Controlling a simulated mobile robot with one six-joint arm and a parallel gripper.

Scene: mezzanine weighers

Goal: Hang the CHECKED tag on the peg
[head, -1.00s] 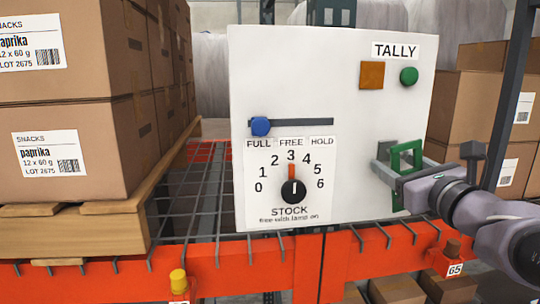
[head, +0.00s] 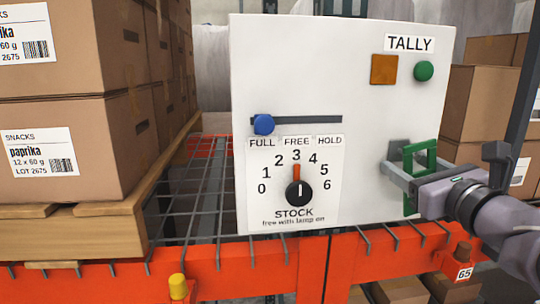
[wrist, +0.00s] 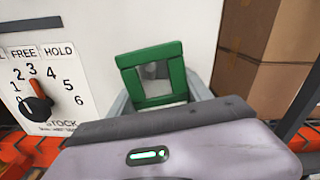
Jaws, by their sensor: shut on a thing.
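My gripper (head: 415,180) is shut on a green tag (head: 431,158), a rectangular frame with an open window. The tag is upright in front of the lower right of the white panel. In the wrist view the tag (wrist: 122,62) stands between my grey fingers, and a grey shape shows through its window. A grey block (head: 398,148) on the panel side, just behind and left of the tag, looks like the peg. I cannot tell whether the tag is around it or only in front of it. No lettering on the tag is readable.
The white TALLY panel (head: 350,75) has a blue slider (head: 263,124) at FULL, a black STOCK knob (head: 299,193) pointing at 3, an amber square (head: 384,70) and a green button (head: 424,71). Cartons (head: 65,150) stand left. An orange beam (head: 230,270) runs below.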

